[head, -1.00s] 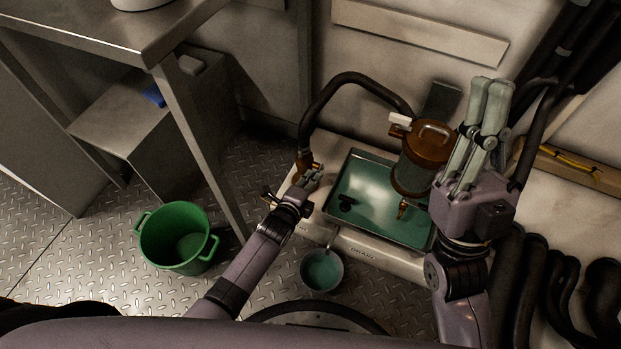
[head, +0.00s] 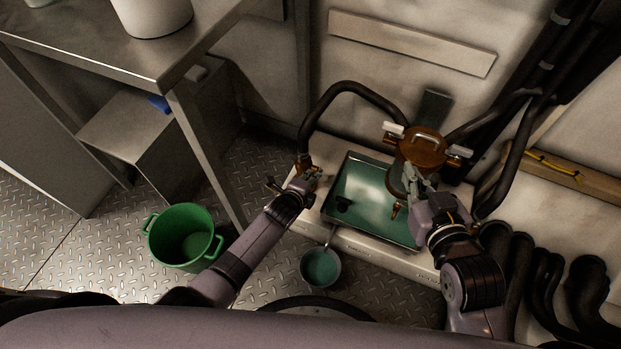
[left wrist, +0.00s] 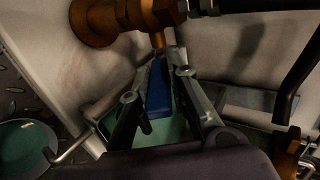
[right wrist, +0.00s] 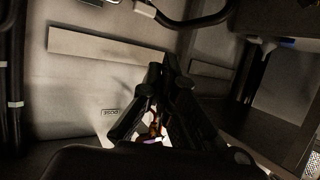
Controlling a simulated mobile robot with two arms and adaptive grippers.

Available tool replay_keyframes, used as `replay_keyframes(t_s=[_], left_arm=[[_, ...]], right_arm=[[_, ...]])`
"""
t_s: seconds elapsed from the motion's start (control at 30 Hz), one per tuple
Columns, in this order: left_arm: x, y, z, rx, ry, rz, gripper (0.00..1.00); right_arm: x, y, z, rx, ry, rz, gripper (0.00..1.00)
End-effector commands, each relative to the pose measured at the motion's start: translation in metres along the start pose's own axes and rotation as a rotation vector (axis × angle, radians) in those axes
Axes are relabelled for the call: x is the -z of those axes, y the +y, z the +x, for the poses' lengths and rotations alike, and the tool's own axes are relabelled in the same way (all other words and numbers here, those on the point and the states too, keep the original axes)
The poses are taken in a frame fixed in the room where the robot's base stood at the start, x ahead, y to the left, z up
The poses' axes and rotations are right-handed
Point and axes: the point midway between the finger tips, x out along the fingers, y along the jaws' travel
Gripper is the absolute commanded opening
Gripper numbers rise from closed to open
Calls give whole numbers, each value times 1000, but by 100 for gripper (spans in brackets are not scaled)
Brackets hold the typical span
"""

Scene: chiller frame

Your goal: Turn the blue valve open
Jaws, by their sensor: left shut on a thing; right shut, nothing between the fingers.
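The blue valve handle (left wrist: 158,90) shows in the left wrist view, between the fingers of my left gripper (left wrist: 165,70), below a brass pipe fitting (left wrist: 120,18). My left gripper (head: 311,174) is shut on the handle at the left end of the tray, where a black hose meets the fitting. In the head view the handle is hidden by the gripper. My right gripper (head: 414,182) is shut and empty in front of the copper canister (head: 422,148); I cannot tell whether it touches it. It also shows closed in the right wrist view (right wrist: 162,78).
A teal-lined tray (head: 345,170) sits on the white base, with a small pan (head: 321,267) below its front. A green bucket (head: 183,238) stands on the floor at left, near a metal table (head: 165,60). Black hoses (head: 515,265) crowd the right.

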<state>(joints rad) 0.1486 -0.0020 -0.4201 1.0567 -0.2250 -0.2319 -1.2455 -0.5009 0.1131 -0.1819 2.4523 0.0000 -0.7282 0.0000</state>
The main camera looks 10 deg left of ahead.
Motion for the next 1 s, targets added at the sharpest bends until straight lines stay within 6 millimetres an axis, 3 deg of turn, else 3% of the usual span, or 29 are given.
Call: replay_keyframes(t_s=[0.3, 0.77, 0.8, 1.0], left_arm=[[-1, -7, 0, -13, -1, 2, 0], [-2, -7, 1, -14, -1, 1, 0], [-1, -7, 1, -14, -1, 1, 19], [-1, -5, 0, -17, -1, 1, 32]], right_arm=[[-28, 4, -8, -9, -147, 0, 0], [-32, 4, -8, -10, -164, 1, 0], [-32, 4, -8, -10, -164, 1, 0], [-32, 4, -8, -10, -164, 1, 0]])
